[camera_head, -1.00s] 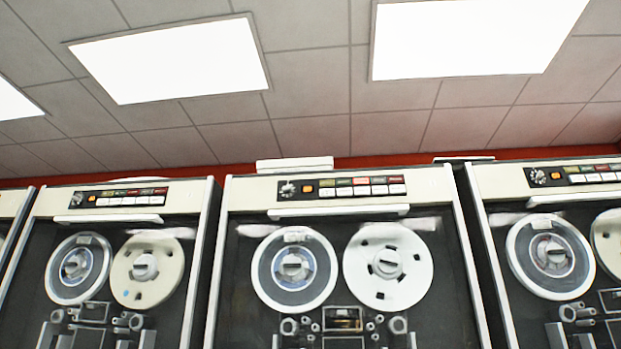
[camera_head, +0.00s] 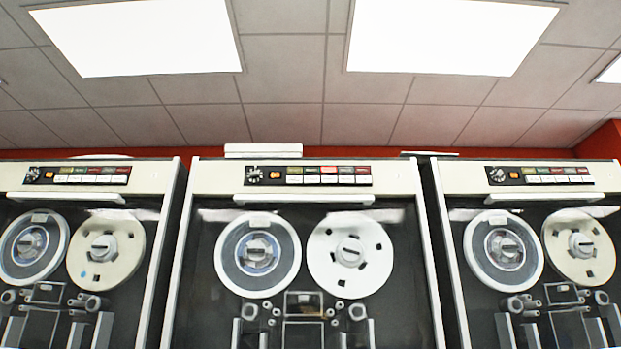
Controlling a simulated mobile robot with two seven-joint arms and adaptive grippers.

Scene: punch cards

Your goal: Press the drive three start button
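Three tape drives stand side by side: a left drive (camera_head: 154,210), a middle drive (camera_head: 205,178) and a right drive (camera_head: 465,178). Each has a dark button strip along its top edge: the left strip (camera_head: 78,175), the middle strip (camera_head: 308,176) and the right strip (camera_head: 540,175). Each strip has a round knob at left, an orange button and a row of white buttons under coloured labels. The label text is too small to read, so I cannot tell which is the start button or which drive is number three. Neither gripper is in view.
Two bright ceiling panels (camera_head: 140,38) and (camera_head: 448,36) hang above. A red wall band (camera_head: 350,153) runs behind the drives. A white box-like thing (camera_head: 263,150) shows above the middle drive. Pale handles jut out below the button strips.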

